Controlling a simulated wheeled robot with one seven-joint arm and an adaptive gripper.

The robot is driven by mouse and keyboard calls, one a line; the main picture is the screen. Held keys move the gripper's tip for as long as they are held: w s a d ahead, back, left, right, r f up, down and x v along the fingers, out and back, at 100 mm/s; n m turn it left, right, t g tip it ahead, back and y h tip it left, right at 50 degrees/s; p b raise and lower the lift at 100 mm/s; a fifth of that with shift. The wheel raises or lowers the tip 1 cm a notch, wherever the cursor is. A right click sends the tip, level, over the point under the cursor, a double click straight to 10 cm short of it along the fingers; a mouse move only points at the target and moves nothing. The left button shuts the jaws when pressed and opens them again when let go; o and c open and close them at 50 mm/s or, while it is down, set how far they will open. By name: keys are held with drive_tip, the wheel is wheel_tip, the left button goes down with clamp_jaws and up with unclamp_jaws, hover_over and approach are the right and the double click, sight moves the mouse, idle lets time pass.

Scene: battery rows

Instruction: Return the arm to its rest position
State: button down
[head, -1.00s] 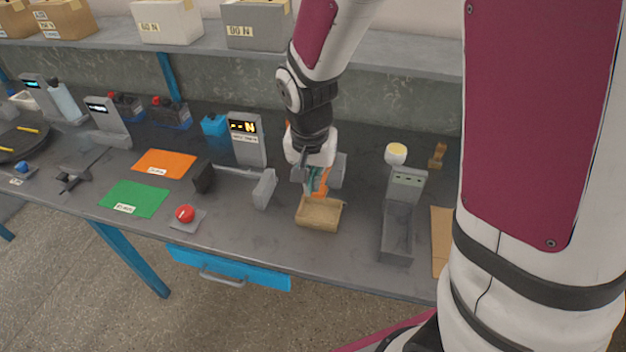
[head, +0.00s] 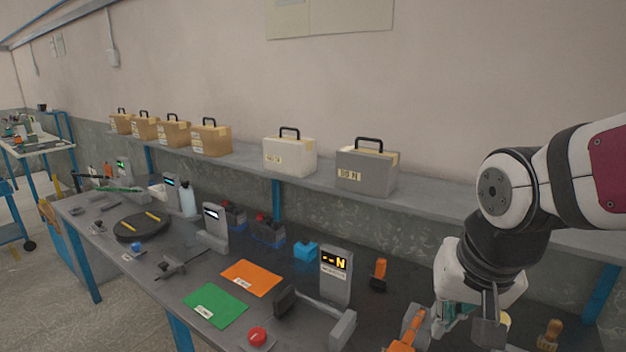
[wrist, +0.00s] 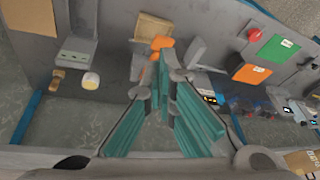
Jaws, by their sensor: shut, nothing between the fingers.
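My gripper (head: 410,328) is at the lower right of the head view, above the bench, tilted with its fingers toward the lower left. A tan tray (wrist: 153,27) lies on the bench beyond the fingertips in the wrist view. The tray is out of the head view.
The bench holds a force display (head: 335,275), a red button (head: 257,337), green (head: 215,305) and orange (head: 251,277) mats and an orange-handled item (head: 379,274). A shelf behind bears a white case (head: 290,157) and grey case (head: 366,172). Air left of my arm is clear.

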drive_tip(key=s+r+n+t, duration=0.1)
drive_tip(key=s+r+n, duration=0.2)
drive_tip(key=s+r, duration=0.3)
drive_tip(key=shift+s+d+t, duration=0.4)
drive_tip(key=shift+s, duration=1)
